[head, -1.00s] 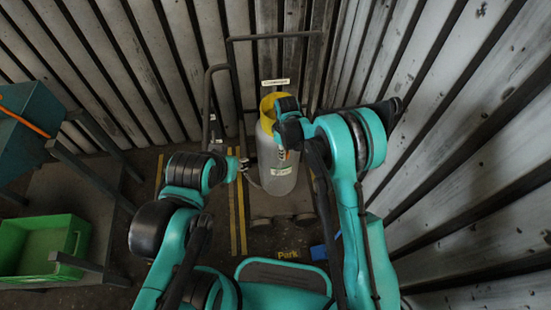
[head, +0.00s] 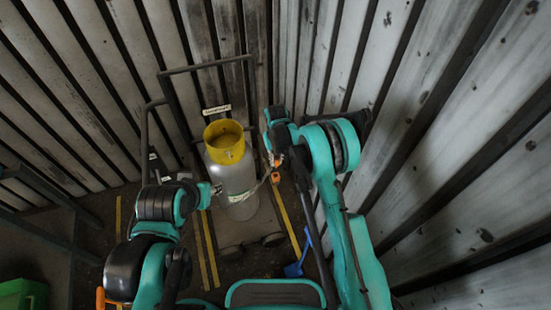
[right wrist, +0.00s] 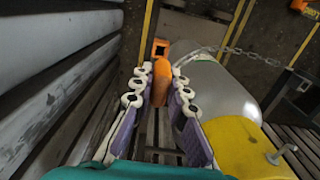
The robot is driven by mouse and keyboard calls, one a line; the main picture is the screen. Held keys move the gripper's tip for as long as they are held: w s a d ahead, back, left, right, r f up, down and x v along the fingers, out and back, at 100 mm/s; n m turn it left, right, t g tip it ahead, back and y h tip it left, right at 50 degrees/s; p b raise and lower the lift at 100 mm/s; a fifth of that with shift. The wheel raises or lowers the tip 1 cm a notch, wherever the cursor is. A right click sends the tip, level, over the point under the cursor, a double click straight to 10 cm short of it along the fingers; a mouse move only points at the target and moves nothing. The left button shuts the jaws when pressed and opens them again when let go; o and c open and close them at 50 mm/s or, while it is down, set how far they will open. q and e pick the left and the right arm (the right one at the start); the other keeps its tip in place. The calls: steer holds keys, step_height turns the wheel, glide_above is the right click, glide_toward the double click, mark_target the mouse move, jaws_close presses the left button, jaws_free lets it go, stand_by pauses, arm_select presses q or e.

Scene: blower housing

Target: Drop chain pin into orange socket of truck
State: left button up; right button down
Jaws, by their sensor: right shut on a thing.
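The grey gas cylinder with a yellow collar (head: 225,143) stands upright on the dark-framed truck (head: 205,66). My right gripper (head: 275,158) is to the right of the cylinder. In the right wrist view its fingertips (right wrist: 160,78) are close together around an orange piece, which looks like the chain pin (right wrist: 184,54). The chain (right wrist: 232,51) runs from there across the cylinder. An orange block with a dark opening, apparently the socket (right wrist: 160,47), shows just beyond the fingertips; it also shows in the head view (head: 276,178). My left gripper (head: 212,190) is by the cylinder's left side, its jaws unclear.
Slatted walls (head: 440,130) close in behind and on the right. A blue tool (head: 294,268) lies on the floor at the front right. A green crate (head: 22,294) is at the lower left. Yellow lines (head: 204,245) mark the floor.

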steer(key=shift+f+b, duration=1.55)
steer(key=shift+f, duration=1.95)
steer(key=shift+f+b, duration=0.6)
steer(key=shift+f, duration=0.05)
steer(key=shift+f, duration=0.1)
steer(key=c, duration=1.4)
jaws_free()
step_height(320, 180, up, 12)
steer(key=shift+r, duration=0.1)
